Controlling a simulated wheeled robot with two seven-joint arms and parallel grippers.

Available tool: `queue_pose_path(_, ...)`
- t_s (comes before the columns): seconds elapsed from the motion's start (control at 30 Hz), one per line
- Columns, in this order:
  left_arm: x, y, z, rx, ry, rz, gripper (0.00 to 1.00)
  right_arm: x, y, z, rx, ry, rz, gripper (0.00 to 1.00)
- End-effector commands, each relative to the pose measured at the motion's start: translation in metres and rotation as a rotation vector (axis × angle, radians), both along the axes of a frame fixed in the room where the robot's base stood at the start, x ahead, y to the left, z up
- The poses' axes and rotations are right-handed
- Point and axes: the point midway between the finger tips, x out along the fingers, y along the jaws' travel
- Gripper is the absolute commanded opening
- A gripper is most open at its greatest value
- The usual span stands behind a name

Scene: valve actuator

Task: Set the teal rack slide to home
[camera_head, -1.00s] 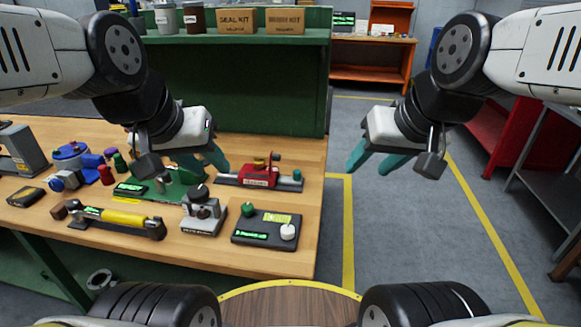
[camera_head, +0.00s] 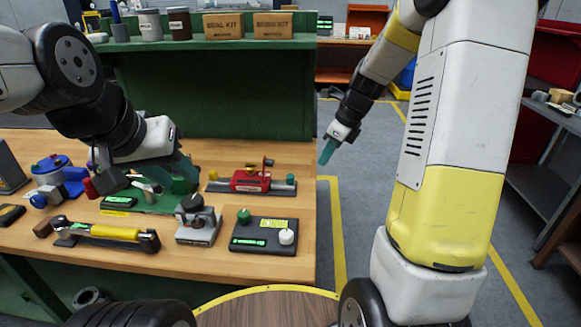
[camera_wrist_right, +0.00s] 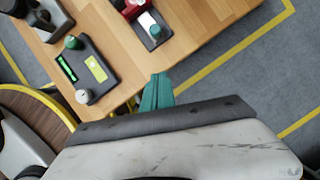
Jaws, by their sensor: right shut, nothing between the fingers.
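A red bench device (camera_head: 250,181) sits on a dark rail near the table's right edge, with a teal knob (camera_head: 291,179) at the rail's right end; I take this as the rack slide. In the right wrist view, the rail's end with its teal knob (camera_wrist_right: 155,31) shows at the top. My right gripper (camera_head: 325,153) is shut and empty, in the air right of the table edge; its teal fingers (camera_wrist_right: 157,92) also show in the wrist view, apart from the knob. My left gripper (camera_head: 188,172) hangs over the green board, left of the red device; its finger gap is unclear.
A dark control box (camera_head: 262,235) with a green and a white knob stands in front of the rail. A green shelf (camera_head: 210,90) rises behind. Open floor lies right of the table (camera_head: 300,262).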

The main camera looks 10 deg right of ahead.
Motion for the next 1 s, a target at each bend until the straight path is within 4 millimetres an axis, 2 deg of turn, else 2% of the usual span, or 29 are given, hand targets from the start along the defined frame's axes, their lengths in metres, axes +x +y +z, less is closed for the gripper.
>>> queue_pose_path(0.23,0.0,0.0,0.0,0.0,0.0,0.0,0.36,0.007,0.005,-0.024,0.01,0.019,-0.035,0.0)
queue_pose_path(0.63,0.0,0.0,0.0,0.0,0.0,0.0,0.36,0.025,0.03,-0.101,0.01,0.018,-0.033,0.0)
queue_pose_path(0.8,0.0,0.0,0.0,0.0,0.0,0.0,0.36,0.042,0.051,-0.097,0.008,0.013,-0.03,0.0)
queue_pose_path(1.0,0.0,0.0,0.0,0.0,0.0,0.0,0.36,0.049,0.06,-0.097,0.007,0.013,-0.032,0.0)
